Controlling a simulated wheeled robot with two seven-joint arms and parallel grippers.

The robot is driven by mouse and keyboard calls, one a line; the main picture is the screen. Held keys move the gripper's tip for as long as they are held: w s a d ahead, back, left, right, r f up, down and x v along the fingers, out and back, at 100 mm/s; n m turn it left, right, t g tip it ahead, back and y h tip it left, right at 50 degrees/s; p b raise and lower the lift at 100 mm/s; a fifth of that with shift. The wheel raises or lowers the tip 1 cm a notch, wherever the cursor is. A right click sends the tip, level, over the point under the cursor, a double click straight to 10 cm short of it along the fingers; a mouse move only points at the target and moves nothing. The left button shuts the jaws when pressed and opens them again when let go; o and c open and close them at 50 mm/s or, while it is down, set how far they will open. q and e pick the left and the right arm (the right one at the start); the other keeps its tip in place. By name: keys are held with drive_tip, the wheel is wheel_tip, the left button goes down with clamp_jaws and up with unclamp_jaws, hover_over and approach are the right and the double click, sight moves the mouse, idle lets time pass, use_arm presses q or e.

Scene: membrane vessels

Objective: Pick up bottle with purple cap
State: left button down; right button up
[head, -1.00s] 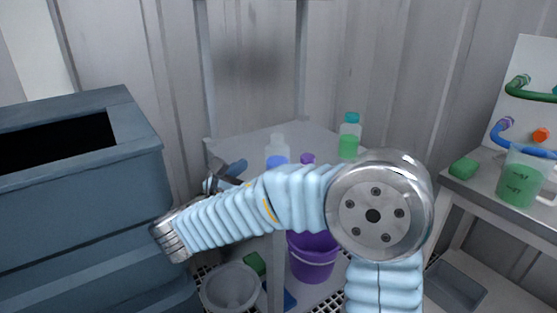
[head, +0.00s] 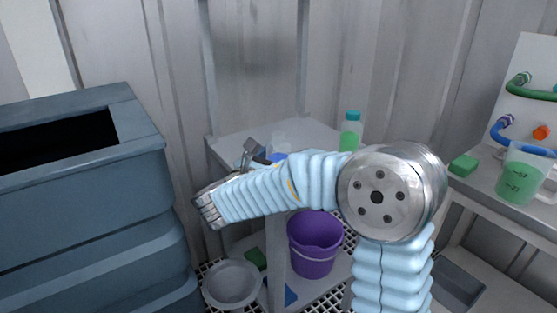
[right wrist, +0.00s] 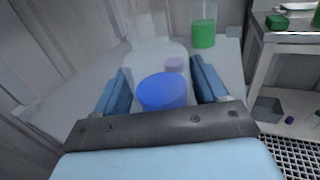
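My left gripper is out of view.
A bottle with a teal cap and green liquid (head: 350,131) stands behind on the grey shelf (head: 232,147). A large blue-grey bin (head: 90,215) is at left. A purple bucket (head: 314,245) stands below. A green beaker (head: 519,180) is on the right table.

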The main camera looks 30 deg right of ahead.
sight(275, 145)
drive_tip(key=c, duration=0.8)
drive_tip(key=shift+r, duration=0.5)
wheel_tip(275, 145, up, 3)
drive_tip(key=shift+s+a+f, duration=0.1)
drive_tip(key=shift+a, duration=0.05)
drive_tip(key=s+a+r, duration=0.9)
drive_tip(key=s, duration=0.1)
drive_tip(key=shift+r, duration=0.15)
drive_tip(key=shift+s+a, duration=0.1)
